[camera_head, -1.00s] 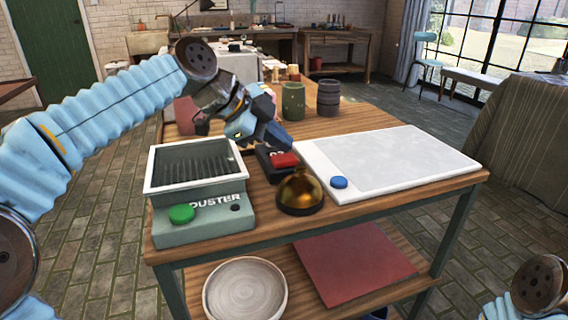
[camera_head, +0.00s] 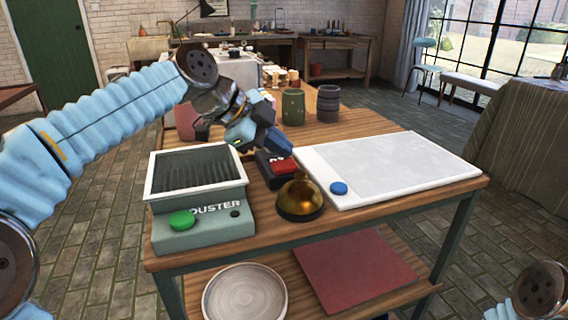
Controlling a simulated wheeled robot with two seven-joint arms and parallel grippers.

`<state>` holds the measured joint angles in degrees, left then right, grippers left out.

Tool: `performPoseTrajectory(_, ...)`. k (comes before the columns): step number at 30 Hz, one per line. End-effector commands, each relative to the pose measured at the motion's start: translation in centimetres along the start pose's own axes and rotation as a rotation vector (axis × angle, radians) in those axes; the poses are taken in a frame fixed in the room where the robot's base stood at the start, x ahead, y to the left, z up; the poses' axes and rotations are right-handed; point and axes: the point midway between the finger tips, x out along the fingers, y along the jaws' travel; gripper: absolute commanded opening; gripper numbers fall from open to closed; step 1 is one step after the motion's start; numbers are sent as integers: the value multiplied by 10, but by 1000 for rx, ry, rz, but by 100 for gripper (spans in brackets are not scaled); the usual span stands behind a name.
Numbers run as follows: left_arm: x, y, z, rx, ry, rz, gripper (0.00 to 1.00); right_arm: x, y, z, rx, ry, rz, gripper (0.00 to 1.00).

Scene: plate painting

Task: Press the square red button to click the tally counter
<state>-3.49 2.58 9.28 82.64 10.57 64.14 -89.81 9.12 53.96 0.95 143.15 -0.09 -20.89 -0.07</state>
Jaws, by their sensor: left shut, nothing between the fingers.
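The tally counter (camera_head: 268,180) is a dark box on the wooden table, between the duster machine and the white board. Its red button (camera_head: 284,167) shows on its right side, partly covered by my left gripper. My left gripper (camera_head: 283,149) comes in from the upper left, shut and empty, with its fingertips pointing down at the back of the red button. I cannot tell whether the tips touch it. My right gripper is out of view; only part of my right arm shows at the lower right.
A green duster machine (camera_head: 203,232) with a green button stands left of the counter. A brass bell (camera_head: 300,197) stands in front of it. A white board (camera_head: 415,185) with a blue button lies to the right. Dark cups (camera_head: 328,104) stand behind.

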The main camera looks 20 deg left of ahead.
Motion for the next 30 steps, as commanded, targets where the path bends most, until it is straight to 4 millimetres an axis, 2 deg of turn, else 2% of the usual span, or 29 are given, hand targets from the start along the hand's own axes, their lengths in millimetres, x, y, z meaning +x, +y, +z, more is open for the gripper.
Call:
performPoseTrajectory(23,0,0,0,0,0,0,0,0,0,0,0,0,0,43)
performPoseTrajectory(30,5,4,4,0,0,0,0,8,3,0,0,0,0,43)
